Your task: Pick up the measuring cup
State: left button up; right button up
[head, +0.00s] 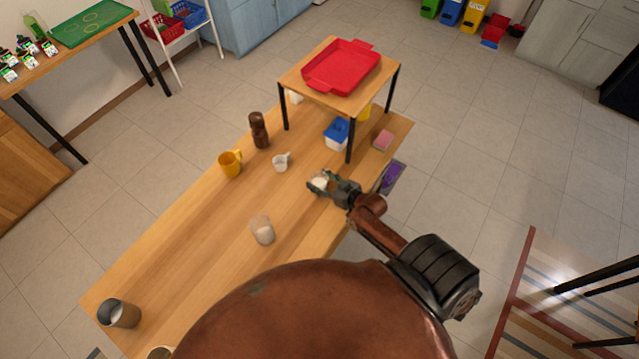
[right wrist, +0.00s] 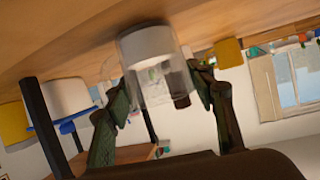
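My right gripper (head: 322,183) is at the table's right edge, its fingers on either side of a clear cup with white in its base (right wrist: 155,70). In the right wrist view (right wrist: 162,92) the cup sits between the fingertips, close to both; I cannot tell whether they press on it. The cup seems to rest on the table. A similar clear container with white contents (head: 262,230) stands nearer, and a small white cup with a handle (head: 281,162) stands farther left. I cannot tell for sure which is the measuring cup. My left gripper is not in view.
A yellow mug (head: 230,163) and a brown bottle (head: 259,130) stand at the left edge. A raised shelf with a red tray (head: 342,67) stands at the far end, near a blue-lidded box (head: 337,134). A grey cup (head: 118,313) is at the near left.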

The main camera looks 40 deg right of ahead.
jog(key=c, duration=0.4)
jog(key=shift+r, duration=0.2)
jog(key=shift+c, duration=0.2)
